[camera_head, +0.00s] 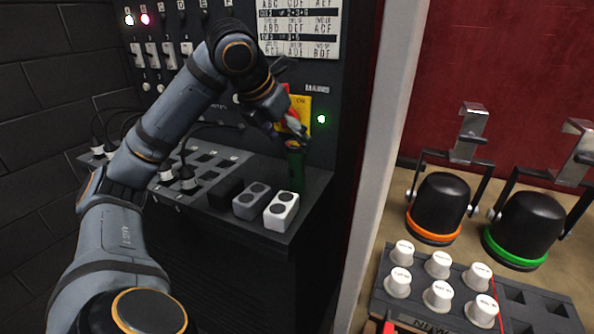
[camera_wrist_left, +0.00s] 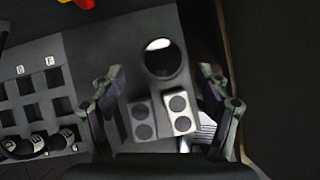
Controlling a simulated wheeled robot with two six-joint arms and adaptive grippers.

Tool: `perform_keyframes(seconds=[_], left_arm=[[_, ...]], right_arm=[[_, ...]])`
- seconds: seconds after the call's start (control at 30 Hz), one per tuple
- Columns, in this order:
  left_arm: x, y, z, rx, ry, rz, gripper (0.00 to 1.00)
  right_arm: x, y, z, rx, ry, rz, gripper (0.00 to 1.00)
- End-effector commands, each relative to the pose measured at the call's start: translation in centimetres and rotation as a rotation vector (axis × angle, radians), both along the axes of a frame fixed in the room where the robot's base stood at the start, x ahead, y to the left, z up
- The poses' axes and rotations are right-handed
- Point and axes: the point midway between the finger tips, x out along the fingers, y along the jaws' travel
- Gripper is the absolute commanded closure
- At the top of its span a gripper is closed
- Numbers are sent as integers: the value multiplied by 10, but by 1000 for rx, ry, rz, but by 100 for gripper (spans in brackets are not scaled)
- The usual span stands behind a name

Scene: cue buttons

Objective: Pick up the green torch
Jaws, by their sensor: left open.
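The green torch (camera_head: 295,168) stands upright near the right edge of the dark console desk. Its upper end is partly hidden by my left gripper (camera_head: 288,130) in the head view. In the left wrist view I look down on the torch's round dark head with a pale lens (camera_wrist_left: 163,60). My left gripper (camera_wrist_left: 163,84) is open, with one finger on each side of the picture. The torch head shows a little beyond the line between the fingertips, with gaps on both sides. I cannot tell the height between them. My right gripper is not in view.
A white block (camera_head: 281,211) and a grey block (camera_head: 251,202) with dark round dots sit close to the torch. A yellow and red switch (camera_head: 300,103) is on the wall panel behind. Two black lamps (camera_head: 439,205) and a white-knob box (camera_head: 438,297) stand beyond a pale divider.

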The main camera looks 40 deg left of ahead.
Motion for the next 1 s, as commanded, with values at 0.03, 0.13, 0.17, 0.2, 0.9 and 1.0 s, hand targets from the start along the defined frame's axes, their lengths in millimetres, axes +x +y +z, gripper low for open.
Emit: perform_keyframes(seconds=[0.03,0.13,0.17,0.2,0.9,1.0], left_arm=[[2,0,-2,-1,1,-1,24],[11,-1,-15,-3,4,-2,24],[15,-2,-19,-4,3,-2,24],[19,-2,-25,-4,4,-4,24],[30,0,-41,0,0,0,66],[30,0,-41,0,0,0,80]], right_arm=[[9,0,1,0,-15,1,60],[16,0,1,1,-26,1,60],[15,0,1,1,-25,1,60],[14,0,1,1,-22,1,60],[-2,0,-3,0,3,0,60],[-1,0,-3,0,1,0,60]])
